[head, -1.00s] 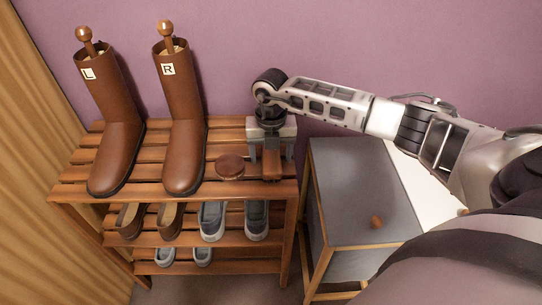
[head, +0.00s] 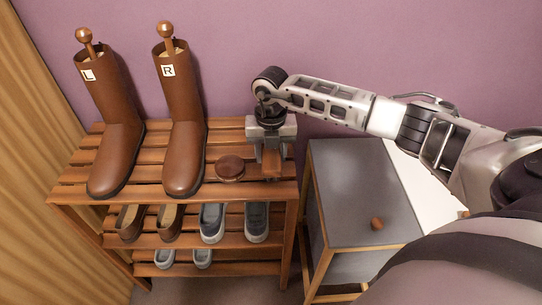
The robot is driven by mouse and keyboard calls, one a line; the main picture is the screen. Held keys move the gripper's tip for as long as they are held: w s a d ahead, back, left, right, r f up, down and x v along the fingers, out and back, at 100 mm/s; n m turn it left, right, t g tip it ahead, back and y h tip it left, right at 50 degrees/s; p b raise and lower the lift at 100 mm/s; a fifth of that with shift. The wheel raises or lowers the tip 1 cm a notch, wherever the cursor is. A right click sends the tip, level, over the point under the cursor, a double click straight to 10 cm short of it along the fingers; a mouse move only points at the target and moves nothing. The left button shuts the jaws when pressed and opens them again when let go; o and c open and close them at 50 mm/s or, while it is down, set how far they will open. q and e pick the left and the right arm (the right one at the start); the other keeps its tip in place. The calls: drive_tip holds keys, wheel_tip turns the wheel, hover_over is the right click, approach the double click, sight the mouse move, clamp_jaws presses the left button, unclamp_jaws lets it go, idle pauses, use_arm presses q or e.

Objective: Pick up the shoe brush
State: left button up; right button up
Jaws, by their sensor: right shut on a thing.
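The shoe brush (head: 271,163) is a brown, narrow block at the right end of the rack's top shelf. My right gripper (head: 271,150) points down over it and is shut on it, with one finger on each side. I cannot tell whether the brush still touches the slats. The gripper's body hides the far part of the brush. My left gripper is not in view.
The slatted wooden rack (head: 142,171) holds two tall brown boots (head: 105,130) (head: 184,125) marked L and R, and a round brown tin (head: 230,167). Several shoes stand on its lower shelves. A grey-topped cabinet (head: 355,185) with a small brown object (head: 377,224) stands to the right.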

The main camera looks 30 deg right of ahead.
drive_tip(key=s+a+r+b, duration=0.1)
drive_tip(key=s+a+r, duration=0.3)
drive_tip(key=a+r, duration=0.7)
drive_tip(key=shift+a+r, duration=0.4)
drive_tip(key=shift+a, duration=0.85)
